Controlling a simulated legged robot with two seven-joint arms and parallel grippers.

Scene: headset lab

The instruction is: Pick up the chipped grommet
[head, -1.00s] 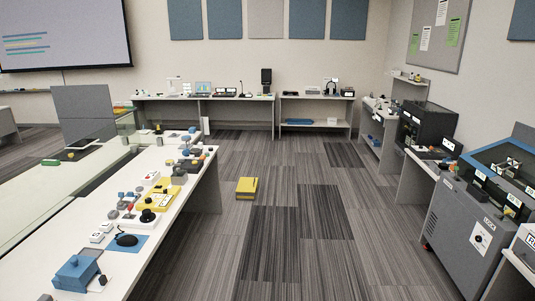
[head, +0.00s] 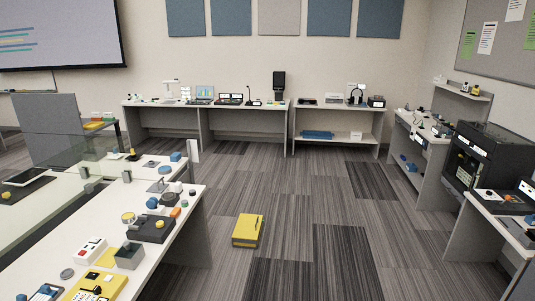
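I cannot make out the chipped grommet among the small parts in the head view. Several small round pieces lie on the white bench (head: 62,246) at the left, and they are too small to tell apart. Neither of my grippers shows in the head view.
A yellow case (head: 248,230) lies on the open carpet ahead. A long white bench (head: 160,103) and a shelf unit (head: 345,136) stand along the back wall. Black equipment (head: 487,158) and side benches line the right. The carpeted middle is free apart from the case.

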